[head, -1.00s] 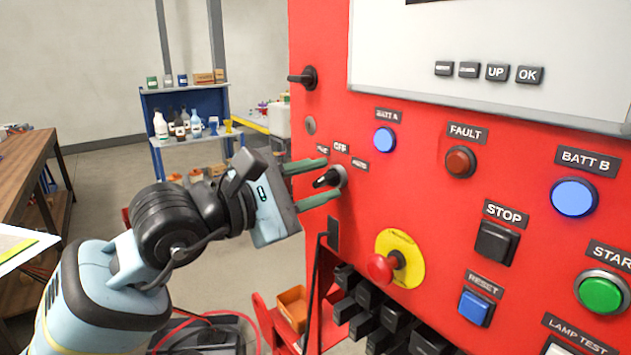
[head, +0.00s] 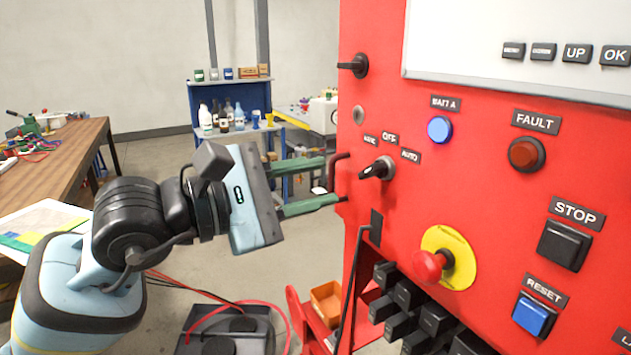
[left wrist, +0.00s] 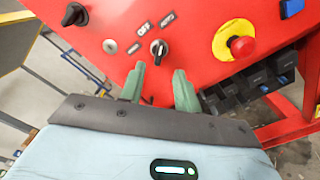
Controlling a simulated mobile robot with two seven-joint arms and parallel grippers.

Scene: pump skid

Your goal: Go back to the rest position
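My left gripper (head: 340,181) is open and empty, its two green fingers apart, at the left edge of the red control panel (head: 480,200). The black selector switch (head: 378,169) labelled OFF and AUTO is just to the right of the fingertips, with nothing gripping it. In the left wrist view the fingers (left wrist: 160,82) point toward the panel and the selector switch (left wrist: 158,48) sits beyond them, apart from them. My right gripper is in neither view.
A red mushroom button (head: 430,264) on a yellow ring juts out lower right. Another black knob (head: 354,66) is above. A wooden workbench (head: 60,170) stands at left and a blue shelf (head: 240,140) behind. Open floor lies between bench and panel.

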